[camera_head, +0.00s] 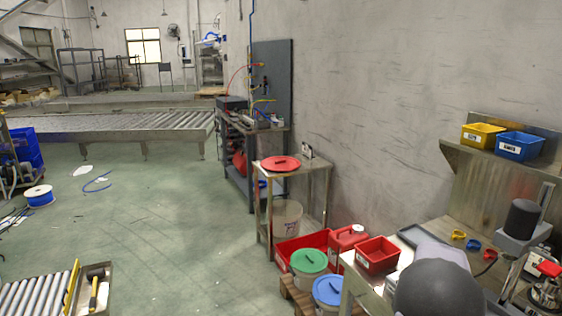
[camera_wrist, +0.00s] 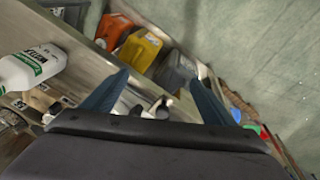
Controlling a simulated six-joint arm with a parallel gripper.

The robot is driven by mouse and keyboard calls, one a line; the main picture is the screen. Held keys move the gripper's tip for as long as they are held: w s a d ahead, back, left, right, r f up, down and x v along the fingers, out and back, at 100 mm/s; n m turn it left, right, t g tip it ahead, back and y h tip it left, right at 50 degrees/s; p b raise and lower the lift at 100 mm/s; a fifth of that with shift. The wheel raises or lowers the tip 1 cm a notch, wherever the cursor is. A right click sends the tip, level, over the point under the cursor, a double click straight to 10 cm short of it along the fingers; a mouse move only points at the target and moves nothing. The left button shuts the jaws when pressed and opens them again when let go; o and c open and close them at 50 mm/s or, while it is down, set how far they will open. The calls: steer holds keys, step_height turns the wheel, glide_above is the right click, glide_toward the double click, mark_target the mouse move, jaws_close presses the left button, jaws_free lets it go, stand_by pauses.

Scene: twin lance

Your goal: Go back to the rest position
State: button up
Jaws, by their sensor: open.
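My gripper (camera_wrist: 158,77) shows in the wrist view with its two blue-grey fingers spread wide apart. Nothing is held between the fingers. Behind and between them are the edge of a worktop (camera_wrist: 75,70) and some small blurred items that I cannot make out. In the head view, dark rounded parts at the lower right look like my own arm; I cannot make out the fingers there.
The wrist view shows a white bottle (camera_wrist: 20,72), a yellow container (camera_wrist: 140,50) and an orange one (camera_wrist: 113,32). In the head view, a red bin (camera_head: 377,254) sits near the bench edge, and yellow (camera_head: 482,136) and blue (camera_head: 519,146) bins sit on a shelf. The left floor is mostly open.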

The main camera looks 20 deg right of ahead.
steer(key=s+a+f+n+y, duration=0.15)
steer(key=a+n, duration=0.25)
steer(key=a, duration=1.1)
steer(key=s+a+f+n+y, duration=0.1)
steer(key=a+f+n+y, duration=0.15)
steer(key=a, duration=1.25)
steer(key=w+a+r+n+h, duration=0.1)
steer(key=w+a+r+n, duration=0.1)
steer(key=a+n, duration=0.4)
steer(key=a+r, duration=0.1)
steer(key=a, duration=0.2)
steer(key=shift+w+a+r+t+h+p, duration=0.2)
steer(key=shift+w+r+t+h+p, duration=0.1)
steer(key=shift+w+r+p, duration=0.1)
